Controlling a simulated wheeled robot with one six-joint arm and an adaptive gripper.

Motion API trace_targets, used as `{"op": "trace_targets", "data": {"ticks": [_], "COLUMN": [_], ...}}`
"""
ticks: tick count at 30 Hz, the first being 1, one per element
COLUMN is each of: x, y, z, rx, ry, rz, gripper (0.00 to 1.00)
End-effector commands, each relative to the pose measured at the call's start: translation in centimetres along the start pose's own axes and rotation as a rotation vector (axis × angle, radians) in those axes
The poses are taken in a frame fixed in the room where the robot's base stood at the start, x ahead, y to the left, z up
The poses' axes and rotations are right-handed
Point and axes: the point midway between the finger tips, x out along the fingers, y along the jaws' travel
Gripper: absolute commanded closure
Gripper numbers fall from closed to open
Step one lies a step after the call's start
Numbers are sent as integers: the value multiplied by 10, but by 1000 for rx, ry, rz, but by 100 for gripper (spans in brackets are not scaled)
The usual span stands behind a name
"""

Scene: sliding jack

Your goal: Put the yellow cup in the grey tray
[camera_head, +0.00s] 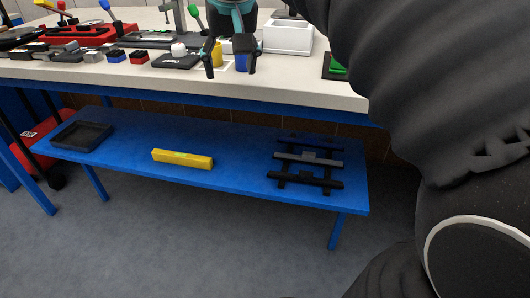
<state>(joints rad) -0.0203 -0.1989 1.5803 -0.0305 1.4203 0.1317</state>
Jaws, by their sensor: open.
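A small yellow object (217,54), which looks like the yellow cup, stands on the white tabletop. It is partly hidden by my gripper (228,70). My gripper is open, with one dark finger left of the yellow object and the other to its right. I cannot tell whether the fingers touch it. A dark grey tray (82,137) lies on the left end of the low blue shelf, and it looks empty.
A yellow bar (182,159) and a dark rack (307,160) lie on the blue shelf (235,156). On the tabletop, a white box (288,37) stands right of my gripper and a black scale-like block (178,60) to its left. Several small blocks lie further left.

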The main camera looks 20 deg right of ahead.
Motion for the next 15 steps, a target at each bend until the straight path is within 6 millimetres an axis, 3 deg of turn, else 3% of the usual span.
{"op": "trace_targets", "data": {"ticks": [1,15], "x": [7,112], "y": [2,18], "z": [21,187], "rx": [-9,-89], "ry": [11,128], "rz": [-3,-29], "gripper": [33,33]}}
